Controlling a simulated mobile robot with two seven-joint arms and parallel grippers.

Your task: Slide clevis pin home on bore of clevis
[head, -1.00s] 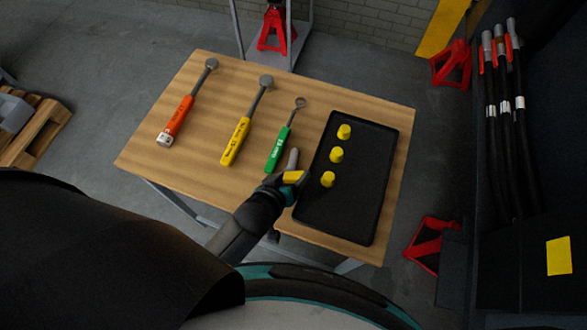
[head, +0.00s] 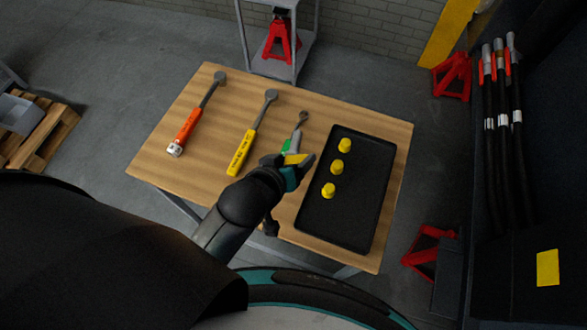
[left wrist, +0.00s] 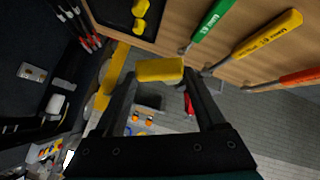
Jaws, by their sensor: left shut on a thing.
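My left gripper (head: 291,160) is above the table, over the gap between the green-handled wrench and the black tray. It is shut on a yellow piece (head: 295,158), likely the clevis pin. In the left wrist view the yellow piece (left wrist: 160,70) lies crosswise between the fingertips of my left gripper (left wrist: 160,72); its far side is hidden. I cannot make out the clevis or its bore in either view. My right gripper is not in view.
The wooden table (head: 190,110) carries an orange-handled tool (head: 185,132), a yellow-handled tool (head: 242,152), the green-handled wrench (head: 298,135) and the black tray (head: 345,220) with three yellow pieces (head: 337,167). A dark machine side with hoses (head: 503,125) stands at the right. Red stands (head: 430,250) are beside the table.

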